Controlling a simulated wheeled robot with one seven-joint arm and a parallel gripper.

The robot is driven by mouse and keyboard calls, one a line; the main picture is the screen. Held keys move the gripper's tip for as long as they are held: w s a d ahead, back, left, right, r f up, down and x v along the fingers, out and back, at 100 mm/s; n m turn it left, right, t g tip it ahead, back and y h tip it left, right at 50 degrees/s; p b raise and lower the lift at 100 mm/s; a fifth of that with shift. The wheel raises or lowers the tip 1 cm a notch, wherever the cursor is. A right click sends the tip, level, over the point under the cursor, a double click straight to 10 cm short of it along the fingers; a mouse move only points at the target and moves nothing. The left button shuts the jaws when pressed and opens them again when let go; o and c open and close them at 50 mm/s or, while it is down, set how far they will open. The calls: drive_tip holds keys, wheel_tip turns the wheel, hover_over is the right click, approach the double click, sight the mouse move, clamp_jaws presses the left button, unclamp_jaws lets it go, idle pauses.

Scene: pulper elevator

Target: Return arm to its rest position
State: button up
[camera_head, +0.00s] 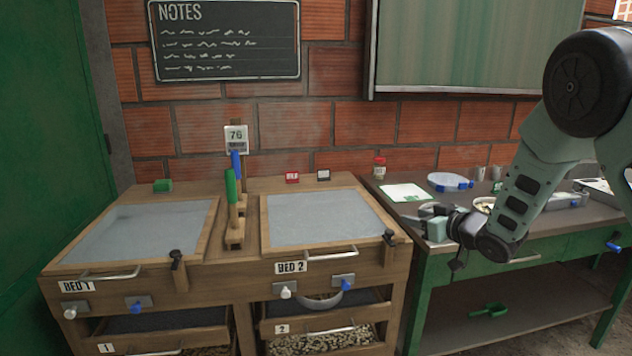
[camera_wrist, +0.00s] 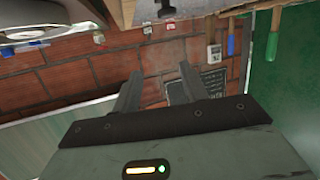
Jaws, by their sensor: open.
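My arm reaches in from the right side of the head view and bends down over the green table. My gripper (camera_head: 428,222) is at the end of it, pointing left, near the table's left end and to the right of the wooden bed unit. In the wrist view my gripper (camera_wrist: 158,85) shows two grey fingers held apart with nothing between them. The wrist picture is upside down, with the brick wall (camera_wrist: 65,85) beyond the fingers. In the head view the fingers are small and partly hidden by the wrist.
The green table (camera_head: 470,258) carries a white paper (camera_head: 406,192), a blue-and-white scale (camera_head: 450,181) and a red-lidded jar (camera_head: 379,168). The wooden unit (camera_head: 236,262) has two lidded beds, drawers, and blue and green handled tools standing between the lids. A chalkboard (camera_head: 226,66) hangs behind.

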drive_tip(key=s+a+r+m+g+h, duration=0.1)
drive_tip(key=s+a+r+g+h, duration=0.25)
drive_tip(key=s+a, duration=0.55)
drive_tip(key=s+a+n+g+h+p, duration=0.2)
drive_tip(key=s+g, duration=0.8)
drive_tip(key=s, duration=2.7)
drive_tip(key=shift+s+a+n+h, duration=0.15)
drive_tip(key=shift+a+n+h, duration=0.15)
drive_tip(key=shift+h, duration=0.15)
